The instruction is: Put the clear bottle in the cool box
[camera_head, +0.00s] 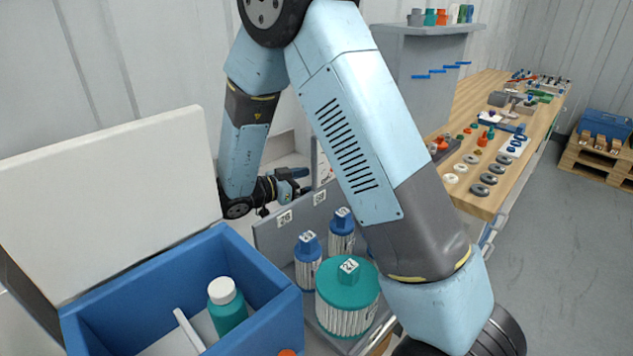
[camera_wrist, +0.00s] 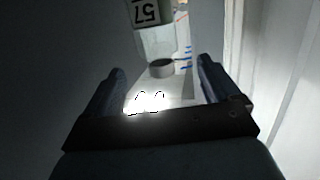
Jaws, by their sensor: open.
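The cool box (camera_head: 265,283) is blue and stands at lower left in the head view with its white lid (camera_head: 110,190) open. A teal bottle (camera_head: 227,310) with a white cap stands inside it. My gripper (camera_head: 303,181) is beyond the box, pointing right; its open fingers also show in the wrist view (camera_wrist: 161,68). A pale, see-through vessel (camera_wrist: 155,42) with a numbered label shows beyond the fingers, at the top of the wrist view. Nothing is held. I cannot make out the clear bottle in the head view.
A grey-walled tray (camera_head: 283,240) right of the box holds a large teal-topped vessel (camera_head: 347,300) and smaller blue-topped ones (camera_head: 308,262). A white divider (camera_head: 188,331) stands in the box. My arm hides part of the middle. A wooden bench (camera_head: 480,150) is at right.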

